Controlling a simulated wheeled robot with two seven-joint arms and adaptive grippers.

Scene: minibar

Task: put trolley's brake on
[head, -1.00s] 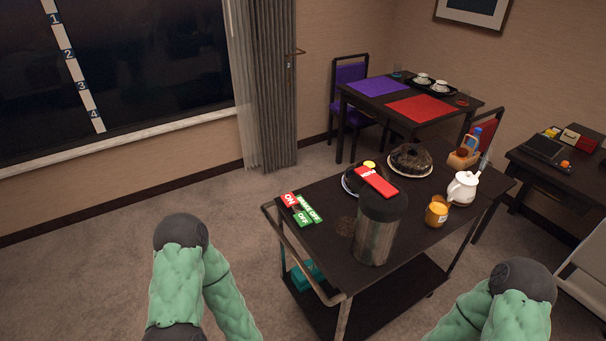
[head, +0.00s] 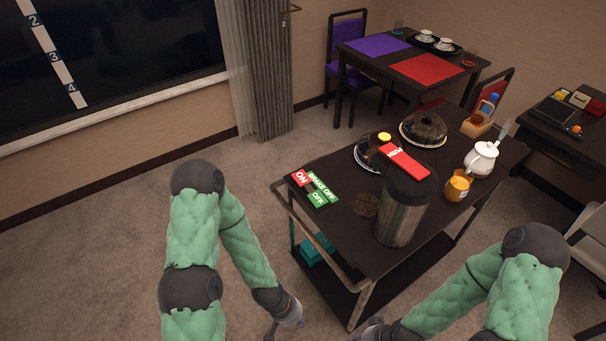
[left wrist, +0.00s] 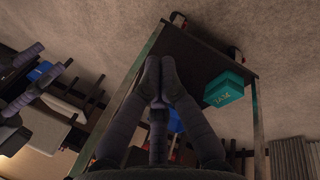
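The dark trolley (head: 345,222) stands right of centre in the head view. A red ON label (head: 301,178), a green BRAKE OFF label (head: 322,187) and a green OFF label (head: 318,198) are at its left corner. My right gripper (head: 368,333) is partly cut off at the bottom edge.
A teal box (left wrist: 225,87) is on the lower shelf. A metal canister (head: 402,210), cakes, a white teapot (head: 481,158) and an orange mug (head: 457,186) stand on the trolley. A table (head: 412,70) is behind. Carpet left of the trolley is clear.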

